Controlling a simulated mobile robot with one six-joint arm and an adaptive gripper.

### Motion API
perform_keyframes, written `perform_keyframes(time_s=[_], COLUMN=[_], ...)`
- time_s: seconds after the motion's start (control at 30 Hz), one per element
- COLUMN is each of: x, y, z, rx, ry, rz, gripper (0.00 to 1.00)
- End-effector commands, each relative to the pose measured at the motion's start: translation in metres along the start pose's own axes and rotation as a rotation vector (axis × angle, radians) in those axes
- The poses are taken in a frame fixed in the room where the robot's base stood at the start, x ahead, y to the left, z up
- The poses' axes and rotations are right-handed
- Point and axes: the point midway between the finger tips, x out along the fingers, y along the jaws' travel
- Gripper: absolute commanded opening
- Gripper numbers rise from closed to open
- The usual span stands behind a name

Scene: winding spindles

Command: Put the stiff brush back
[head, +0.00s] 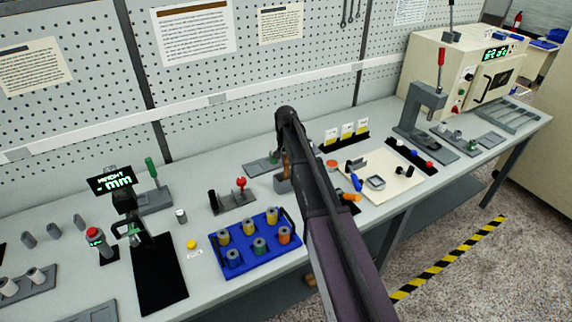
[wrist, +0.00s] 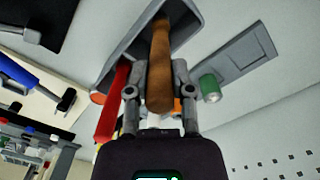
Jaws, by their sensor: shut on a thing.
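My gripper (wrist: 158,92) is shut on the brown wooden handle of the stiff brush (wrist: 160,62) in the wrist view, one finger on each side. The far end of the brush reaches into a grey open-topped holder (wrist: 190,22); its bristles are hidden, and I cannot tell whether it touches the bottom. In the head view a strip of the brown handle shows beside my arm, above the grey holder (head: 282,186). My arm hides the gripper there.
A red bar (wrist: 113,103) lies close beside the gripper, and a green-ended cylinder (wrist: 210,87) is on the other side near a grey plate (wrist: 232,62). A blue tray (head: 256,261) with several spools and a cream board (head: 400,190) flank my arm.

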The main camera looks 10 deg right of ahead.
Motion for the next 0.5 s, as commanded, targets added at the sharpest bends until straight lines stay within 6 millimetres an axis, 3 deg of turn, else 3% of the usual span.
perform_keyframes(time_s=[0.47,0.5], x=[0.0043,0.0037], y=[-0.0019,-0.0020], z=[0.0009,0.0010], rx=[-0.002,-0.002], ry=[0.000,0.000], rz=[0.000,0.000], gripper=[0.00,0.36])
